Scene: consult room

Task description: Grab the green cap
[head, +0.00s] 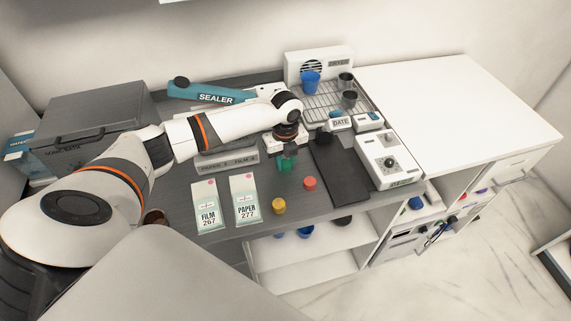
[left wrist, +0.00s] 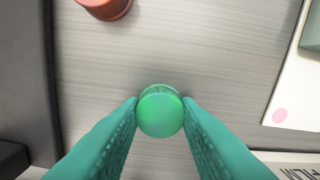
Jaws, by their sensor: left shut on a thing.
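The green cap (left wrist: 160,112) is between the two teal fingers of my left gripper (left wrist: 160,115) in the left wrist view. The fingers touch it from both sides, and the grey counter is behind it. In the head view my left gripper (head: 286,163) points down over the counter, and its fingers largely hide the cap. I cannot tell whether the cap rests on the counter or is slightly raised. My right gripper is not in view.
A red cap (head: 310,183) stands just right of the gripper, and a yellow cap (head: 279,205) nearer the counter's front edge. Paper (head: 245,200) and film (head: 207,206) pouches lie to the left. A dark mat (head: 342,170) lies to the right.

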